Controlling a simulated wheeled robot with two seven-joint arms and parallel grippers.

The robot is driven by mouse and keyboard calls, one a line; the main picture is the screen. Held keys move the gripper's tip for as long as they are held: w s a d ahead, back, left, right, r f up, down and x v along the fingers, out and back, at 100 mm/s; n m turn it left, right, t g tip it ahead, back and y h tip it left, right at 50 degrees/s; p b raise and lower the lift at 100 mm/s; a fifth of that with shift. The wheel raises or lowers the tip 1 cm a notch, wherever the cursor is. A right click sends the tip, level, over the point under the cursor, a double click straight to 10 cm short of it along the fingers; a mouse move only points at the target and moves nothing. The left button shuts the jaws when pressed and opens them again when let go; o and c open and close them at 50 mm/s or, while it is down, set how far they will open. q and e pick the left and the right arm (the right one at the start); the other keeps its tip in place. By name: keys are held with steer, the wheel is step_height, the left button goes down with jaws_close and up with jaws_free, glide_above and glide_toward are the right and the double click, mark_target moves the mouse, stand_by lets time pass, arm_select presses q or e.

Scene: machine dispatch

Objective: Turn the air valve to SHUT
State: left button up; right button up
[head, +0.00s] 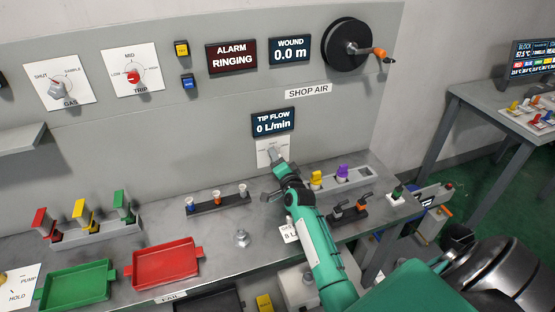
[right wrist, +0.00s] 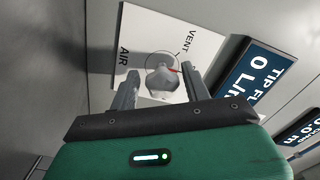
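The air valve is a grey knob (right wrist: 162,80) on a white plate (right wrist: 148,38) marked AIR and VENT. A red mark shows at the knob's edge on the VENT side. No SHUT label is readable. In the head view the plate (head: 264,158) sits on the wall panel under the TIP FLOW display, partly hidden by my gripper. My right gripper (head: 277,157) is at the plate. In the right wrist view its two fingers (right wrist: 159,74) are apart, one on each side of the knob; I cannot tell whether they touch it. My left gripper is not in view.
The TIP FLOW display (head: 272,122) reads 0 L/min, just above the valve. The bench below holds a red tray (head: 166,263), a green tray (head: 75,285), a dark rack (head: 218,202) and a grey holder with yellow and purple pieces (head: 348,181). GAS (head: 57,90) and TRIP (head: 133,77) knobs are at left.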

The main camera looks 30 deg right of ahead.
stand_by(0.3)
steer(key=b+v, duration=0.3)
steer(key=v, duration=0.9)
steer(key=shift+s, duration=0.15)
steer(key=shift+s+a+r, duration=0.1)
steer(key=shift+s+a, duration=0.15)
steer(key=shift+s, duration=0.45)
